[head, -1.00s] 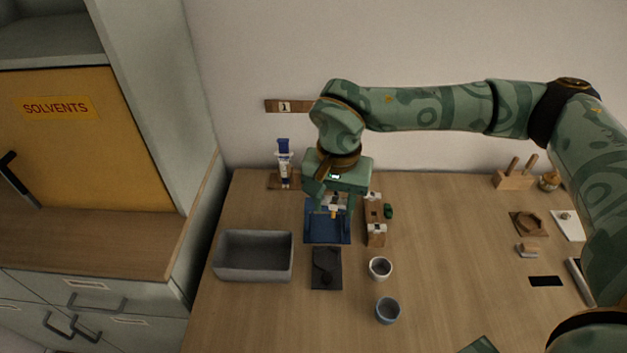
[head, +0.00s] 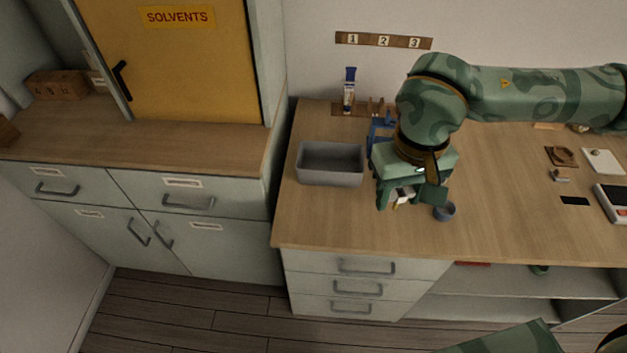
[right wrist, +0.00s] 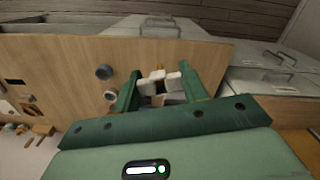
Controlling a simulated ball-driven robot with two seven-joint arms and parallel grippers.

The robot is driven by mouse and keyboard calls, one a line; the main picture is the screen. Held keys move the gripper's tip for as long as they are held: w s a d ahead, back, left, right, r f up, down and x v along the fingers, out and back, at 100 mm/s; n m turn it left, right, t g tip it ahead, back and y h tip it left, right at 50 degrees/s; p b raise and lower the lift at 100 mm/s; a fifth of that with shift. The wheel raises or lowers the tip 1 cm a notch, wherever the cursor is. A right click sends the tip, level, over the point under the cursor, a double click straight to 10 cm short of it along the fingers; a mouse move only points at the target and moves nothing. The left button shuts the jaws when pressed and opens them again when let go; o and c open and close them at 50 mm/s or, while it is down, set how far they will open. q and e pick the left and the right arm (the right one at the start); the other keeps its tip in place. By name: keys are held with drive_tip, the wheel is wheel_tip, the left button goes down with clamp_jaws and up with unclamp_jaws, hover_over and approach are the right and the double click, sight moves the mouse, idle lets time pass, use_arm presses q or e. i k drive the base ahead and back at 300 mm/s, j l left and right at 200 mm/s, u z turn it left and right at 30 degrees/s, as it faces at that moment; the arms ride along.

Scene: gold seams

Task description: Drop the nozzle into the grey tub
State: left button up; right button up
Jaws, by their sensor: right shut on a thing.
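The grey tub (head: 326,179) stands at the left end of the wooden worktop in the head view, and its visible inside looks empty. My right gripper (head: 402,199) is to the right of the tub and nearer the worktop's front edge, apart from the tub. It is shut on the nozzle (head: 398,205), a small piece with a pale yellow tip. In the right wrist view the gripper (right wrist: 160,90) has white pads closed around the nozzle (right wrist: 158,73), and only its tip shows. My left gripper is not in view.
A blue-capped tube (head: 349,90) stands upright behind the tub. The worktop in front of the tub is clear.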

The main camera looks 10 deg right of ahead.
sight(330, 164)
drive_tip(key=i+j+z, duration=0.2)
drive_tip(key=j, duration=0.2)
drive_tip(key=i+j+z, duration=0.2)
drive_tip(key=j, duration=0.25)
drive_tip(key=j+z, duration=0.2)
drive_tip(key=j, duration=0.2)
drive_tip(key=i+j+z, duration=0.1)
drive_tip(key=i+j, duration=0.25)
drive_tip(key=i, duration=0.05)
